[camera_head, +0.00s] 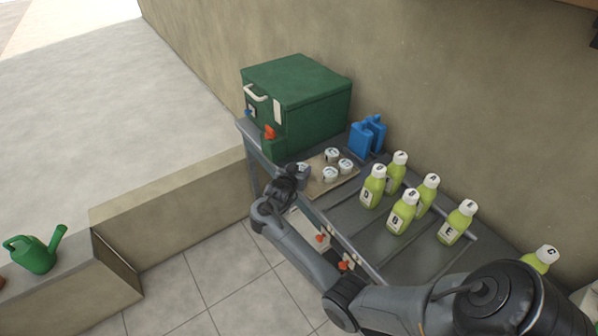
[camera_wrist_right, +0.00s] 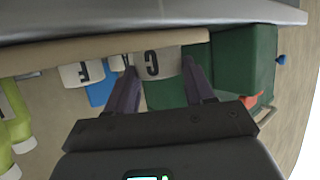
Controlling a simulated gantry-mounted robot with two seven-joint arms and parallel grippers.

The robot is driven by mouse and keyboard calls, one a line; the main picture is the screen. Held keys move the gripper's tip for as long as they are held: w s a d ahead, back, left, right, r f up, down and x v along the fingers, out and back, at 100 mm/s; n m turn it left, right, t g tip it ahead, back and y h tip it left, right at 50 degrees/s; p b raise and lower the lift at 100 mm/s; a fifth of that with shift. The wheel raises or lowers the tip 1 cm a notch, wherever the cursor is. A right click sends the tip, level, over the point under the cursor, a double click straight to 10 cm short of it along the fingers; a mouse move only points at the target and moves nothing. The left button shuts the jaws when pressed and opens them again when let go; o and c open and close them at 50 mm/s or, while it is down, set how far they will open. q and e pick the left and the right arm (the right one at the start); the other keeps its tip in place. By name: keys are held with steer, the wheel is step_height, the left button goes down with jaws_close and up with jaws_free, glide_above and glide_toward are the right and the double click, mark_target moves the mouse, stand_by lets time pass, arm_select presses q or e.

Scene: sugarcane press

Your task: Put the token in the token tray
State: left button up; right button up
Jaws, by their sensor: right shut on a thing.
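Several white round tokens with dark letters stand on a tan token tray (camera_head: 322,186) in the head view. My right gripper (camera_head: 297,172) is at the tray's left edge, shut on a white token (camera_head: 303,167). In the right wrist view this token (camera_wrist_right: 162,63) shows the letter C between the two fingers (camera_wrist_right: 160,88). The tan tray edge (camera_wrist_right: 190,37) lies just behind it; I cannot tell whether the token touches the tray. Another token (camera_wrist_right: 75,74) with a letter stands beside it. My left gripper is not in view.
A green press box (camera_head: 300,85) stands behind the tray, with blue containers (camera_head: 366,137) to the right. Several green juice bottles (camera_head: 402,212) stand on the grey table farther right. A green watering can (camera_head: 36,252) sits on a ledge at far left.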

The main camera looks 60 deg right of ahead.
steer(key=o, duration=0.6)
steer(key=shift+f, duration=0.15)
steer(key=o, duration=0.4)
steer(key=shift+o, duration=0.2)
steer(key=shift+r, duration=0.2)
